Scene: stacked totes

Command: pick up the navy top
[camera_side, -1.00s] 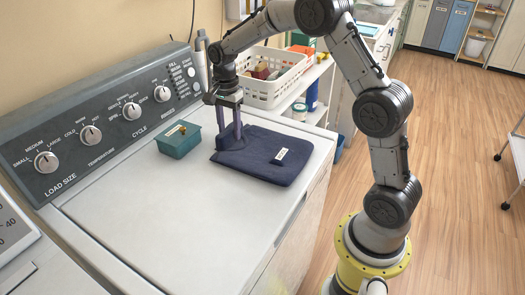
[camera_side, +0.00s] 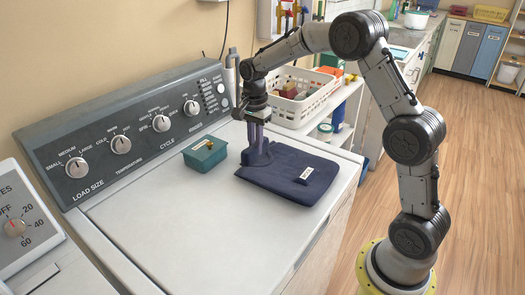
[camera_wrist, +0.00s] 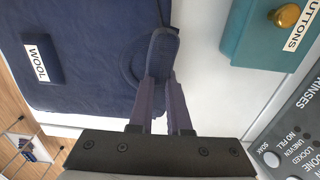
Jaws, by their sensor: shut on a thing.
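The navy top (camera_side: 283,184) lies folded flat on the white washer lid, with a small dark tag block marked WOOL (camera_wrist: 41,59) on it. My gripper (camera_side: 258,158) points straight down at the top's back left edge. Its purple fingers are shut on a raised, rounded navy piece at that edge. The wrist view shows this piece between the fingertips (camera_wrist: 158,75), with the navy top (camera_wrist: 95,45) spread flat beside it. The rest of the top lies on the lid.
A teal box (camera_side: 205,155) with a brass knob stands close left of the top, marked BUTTONS in the wrist view. The washer's control panel (camera_side: 130,130) rises behind. A white basket (camera_side: 300,100) stands beyond the washer. The front of the lid (camera_side: 190,235) is clear.

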